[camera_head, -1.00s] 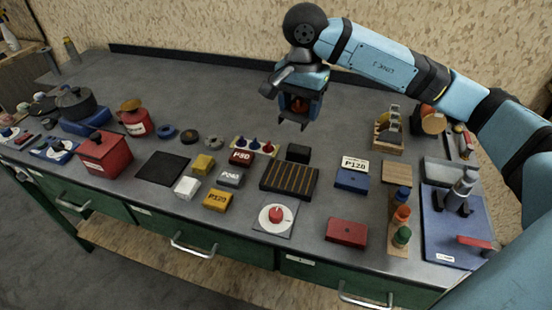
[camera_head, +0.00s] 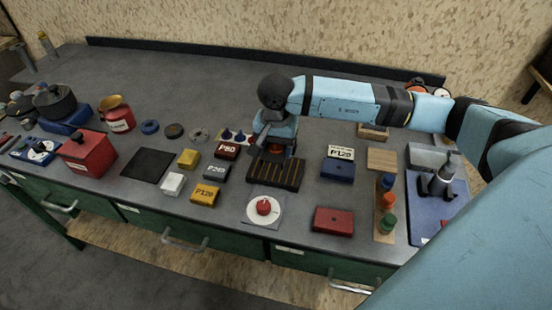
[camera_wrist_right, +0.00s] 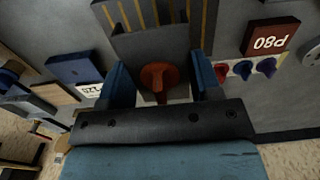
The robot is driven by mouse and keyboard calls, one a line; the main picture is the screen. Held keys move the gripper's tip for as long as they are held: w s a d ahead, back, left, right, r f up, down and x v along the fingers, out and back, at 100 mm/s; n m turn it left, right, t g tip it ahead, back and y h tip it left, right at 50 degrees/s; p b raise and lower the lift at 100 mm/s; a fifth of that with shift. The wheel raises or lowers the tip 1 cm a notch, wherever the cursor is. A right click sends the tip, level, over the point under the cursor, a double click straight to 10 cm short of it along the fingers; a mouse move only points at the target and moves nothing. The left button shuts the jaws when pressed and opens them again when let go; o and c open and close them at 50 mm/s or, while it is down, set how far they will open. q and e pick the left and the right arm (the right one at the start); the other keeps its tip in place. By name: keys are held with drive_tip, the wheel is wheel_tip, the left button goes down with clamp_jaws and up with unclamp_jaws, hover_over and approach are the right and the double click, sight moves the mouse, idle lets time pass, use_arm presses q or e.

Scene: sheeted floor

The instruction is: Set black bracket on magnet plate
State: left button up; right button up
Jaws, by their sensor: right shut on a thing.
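The magnet plate (camera_head: 276,175) is a dark block with tan stripes, lying flat near the middle of the bench. It also shows at the top of the right wrist view (camera_wrist_right: 180,12). The black bracket (camera_wrist_right: 165,42) is a dark grey-black piece between my right fingers in the wrist view, with the striped plate just beyond it. My right gripper (camera_head: 273,152) points down at the far edge of the plate and is shut on the bracket, hiding most of it in the head view. I cannot tell whether bracket and plate touch. My left gripper is out of view.
Labelled blocks, including a red P80 block (camera_head: 227,151), lie left of the plate. A white dial with a red knob (camera_head: 263,207) is in front. A blue block (camera_head: 338,169) and red box (camera_head: 333,221) are to the right. The back of the bench (camera_head: 190,80) is clear.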

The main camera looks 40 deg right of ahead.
sight(276, 168)
drive_tip(key=shift+f, duration=2.35)
drive_tip(key=shift+f, duration=0.15)
drive_tip(key=o, duration=1.1)
drive_tip(key=shift+c, duration=0.2)
